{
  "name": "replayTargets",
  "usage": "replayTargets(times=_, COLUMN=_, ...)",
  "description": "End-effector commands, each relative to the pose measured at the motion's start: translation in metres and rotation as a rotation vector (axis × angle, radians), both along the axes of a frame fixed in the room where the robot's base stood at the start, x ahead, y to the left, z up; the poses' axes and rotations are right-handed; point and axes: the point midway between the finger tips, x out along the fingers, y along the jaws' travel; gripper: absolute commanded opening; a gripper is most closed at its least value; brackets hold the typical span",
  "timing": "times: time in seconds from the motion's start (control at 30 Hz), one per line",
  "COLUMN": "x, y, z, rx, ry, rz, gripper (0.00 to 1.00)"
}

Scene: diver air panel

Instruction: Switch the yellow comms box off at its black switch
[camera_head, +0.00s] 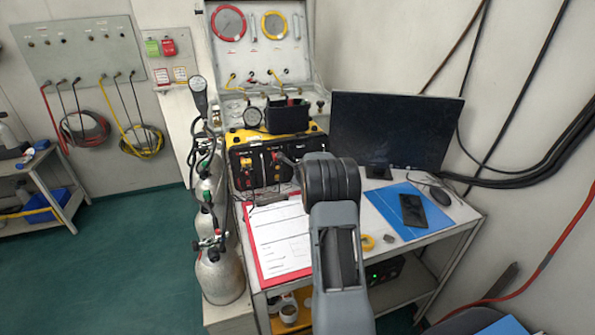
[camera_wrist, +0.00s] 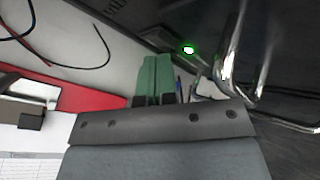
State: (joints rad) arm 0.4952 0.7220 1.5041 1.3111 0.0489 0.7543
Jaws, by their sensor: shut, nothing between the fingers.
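The yellow comms box (camera_head: 240,137) stands on the bench below the open gauge case. It has a yellow top edge and a dark front with several knobs and plugs. My gripper shows in the wrist view (camera_wrist: 160,66) with its two green fingers together and nothing between them. The fingers point towards a dark panel with a lit green lamp (camera_wrist: 188,49), which lies just beyond and right of their tips. I cannot tell whether they touch the panel. I cannot make out the black switch in either view. In the head view my wrist hides the box's right front.
A red clipboard (camera_head: 262,274) with papers lies in front of the box. Chrome bars (camera_wrist: 240,60) stand close right of my fingers. Gas cylinders (camera_head: 219,275) stand left. A monitor (camera_head: 395,130), blue mat (camera_head: 388,205) and phone (camera_head: 413,210) are right. Loose cables (camera_wrist: 70,50) lie left of my fingers.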

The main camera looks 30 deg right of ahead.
Motion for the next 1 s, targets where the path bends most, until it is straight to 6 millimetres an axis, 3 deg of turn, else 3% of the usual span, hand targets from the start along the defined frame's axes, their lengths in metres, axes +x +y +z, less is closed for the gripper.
replayTargets(times=0.53, x=0.0067, y=0.0041, z=0.0053, rx=-0.006, ry=-0.012, rz=0.008, gripper=0.0)
replayTargets(times=1.0, x=-0.0016, y=0.0075, z=-0.004, rx=-0.004, ry=-0.009, rz=0.01, gripper=0.0)
